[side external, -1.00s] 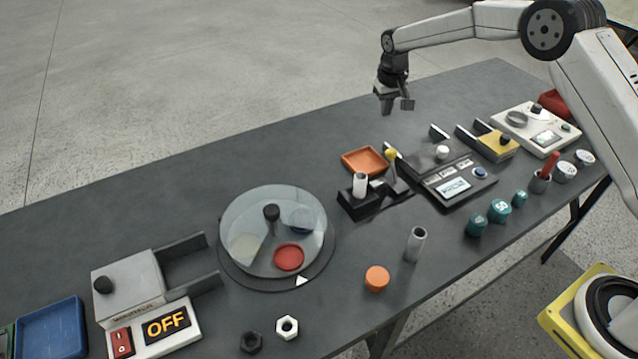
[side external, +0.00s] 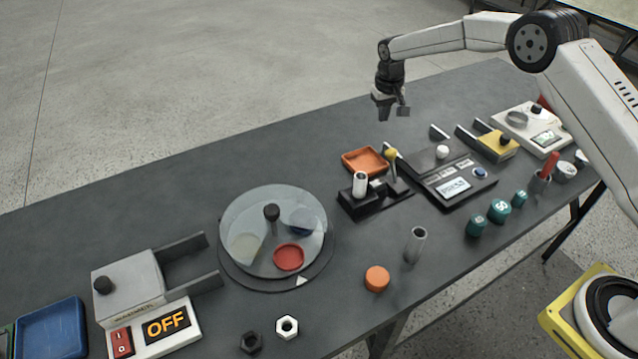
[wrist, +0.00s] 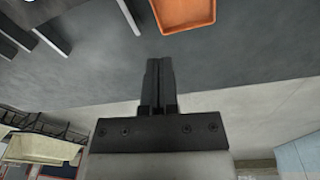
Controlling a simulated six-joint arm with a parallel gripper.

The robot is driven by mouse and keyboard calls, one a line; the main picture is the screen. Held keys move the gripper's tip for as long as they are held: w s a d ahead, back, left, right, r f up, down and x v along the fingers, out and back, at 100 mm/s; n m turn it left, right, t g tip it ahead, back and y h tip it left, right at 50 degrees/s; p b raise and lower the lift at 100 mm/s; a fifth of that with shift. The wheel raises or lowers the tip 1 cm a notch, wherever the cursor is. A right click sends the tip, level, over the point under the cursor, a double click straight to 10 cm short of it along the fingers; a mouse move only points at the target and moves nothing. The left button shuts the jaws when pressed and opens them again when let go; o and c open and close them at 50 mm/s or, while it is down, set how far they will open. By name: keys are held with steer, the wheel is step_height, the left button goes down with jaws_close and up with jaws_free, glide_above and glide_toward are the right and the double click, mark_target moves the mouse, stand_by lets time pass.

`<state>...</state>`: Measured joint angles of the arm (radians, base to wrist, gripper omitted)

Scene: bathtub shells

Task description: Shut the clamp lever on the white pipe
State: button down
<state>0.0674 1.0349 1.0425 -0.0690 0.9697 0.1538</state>
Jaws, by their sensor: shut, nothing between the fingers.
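The white pipe (side external: 360,184) stands upright in a black clamp base (side external: 374,200) right of the round turntable in the side view. My gripper (side external: 384,113) is shut and empty, in the air above the far part of the table, beyond the clamp. In the wrist view my gripper's fingers (wrist: 159,66) are together with nothing between them. The pipe and lever are not in the wrist view.
An orange tray (side external: 365,160) lies just behind the clamp and also shows in the wrist view (wrist: 185,14). A dark panel with a white knob (side external: 442,152) stands to the right. The turntable (side external: 272,232) is at left. A grey tube (side external: 416,244) stands in front.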

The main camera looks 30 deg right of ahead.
mark_target(392, 163)
steer(key=f, duration=0.8)
steer(key=shift+w+d+f, duration=0.2)
steer(key=shift+w+d, duration=0.05)
steer(key=shift+w, duration=0.1)
steer(key=shift+s+r, duration=0.2)
steer(key=shift+r, duration=0.05)
steer(key=shift+s+a+r, duration=0.2)
steer(key=shift+s, duration=0.65)
steer(key=shift+s+a+r, duration=0.15)
steer(key=shift+s+a, duration=0.05)
steer(key=shift+s, duration=0.65)
